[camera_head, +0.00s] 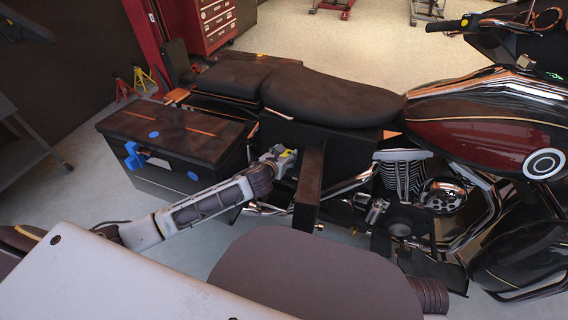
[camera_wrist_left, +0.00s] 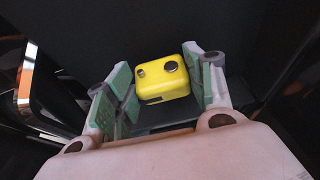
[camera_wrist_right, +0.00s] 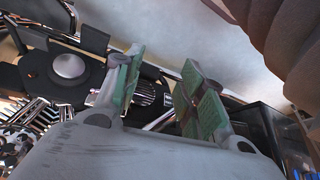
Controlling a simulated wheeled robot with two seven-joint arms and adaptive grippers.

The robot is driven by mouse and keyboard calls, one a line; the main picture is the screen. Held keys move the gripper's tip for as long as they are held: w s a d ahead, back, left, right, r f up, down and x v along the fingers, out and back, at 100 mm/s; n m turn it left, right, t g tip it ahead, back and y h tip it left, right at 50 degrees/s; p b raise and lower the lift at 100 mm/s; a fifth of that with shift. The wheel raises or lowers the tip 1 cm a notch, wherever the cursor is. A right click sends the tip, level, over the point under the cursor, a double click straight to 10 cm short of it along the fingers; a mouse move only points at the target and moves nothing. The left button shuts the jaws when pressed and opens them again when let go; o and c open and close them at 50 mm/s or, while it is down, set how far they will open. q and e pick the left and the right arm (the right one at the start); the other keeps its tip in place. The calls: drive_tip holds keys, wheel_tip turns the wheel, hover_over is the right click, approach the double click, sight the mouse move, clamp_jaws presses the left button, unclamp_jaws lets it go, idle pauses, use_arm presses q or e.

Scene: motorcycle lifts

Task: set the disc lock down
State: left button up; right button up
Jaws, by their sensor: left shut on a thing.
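The yellow disc lock (camera_wrist_left: 163,81) is a small rounded block with a dark round spot and a smaller knob on its face. My left gripper (camera_wrist_left: 158,85) is shut on it, with green pads on either side. In the head view the lock (camera_head: 288,153) shows as a small yellow patch at the end of my left arm, by the motorcycle's side below the seat. A dark surface lies behind it; I cannot tell whether the lock touches it. My right gripper (camera_wrist_right: 165,92) is open and empty in its own wrist view, with motorcycle parts beyond it.
The motorcycle's dark seat (camera_head: 325,100) and red-black tank (camera_head: 490,125) stretch to the right. A black side case (camera_head: 165,128) with a blue part (camera_head: 135,158) is at left. A red tool cabinet (camera_head: 213,22) stands behind. The floor beyond the bike is mostly clear.

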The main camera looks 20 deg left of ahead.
use_arm(q)
drive_tip(key=shift+f, duration=0.35)
drive_tip(key=shift+f+b, duration=0.65)
drive_tip(key=shift+f, duration=0.2)
drive_tip(key=shift+f+b, duration=0.3)
drive_tip(key=shift+f, duration=0.3)
use_arm(e)
drive_tip(key=shift+t+y, duration=0.3)
drive_tip(key=shift+y, duration=0.1)
drive_tip(key=f, duration=0.2)
drive_tip(key=a+f, duration=0.1)
drive_tip(key=f, duration=0.1)
drive_tip(key=shift+w+a, duration=0.1)
drive_tip(key=shift+w, duration=0.15)
use_arm(q)
drive_tip(key=shift+f, duration=0.6)
use_arm(e)
drive_tip(key=shift+s+r, duration=0.1)
drive_tip(key=shift+r, duration=0.05)
use_arm(q)
drive_tip(key=o, duration=1.3)
drive_tip(key=shift+r, duration=0.15)
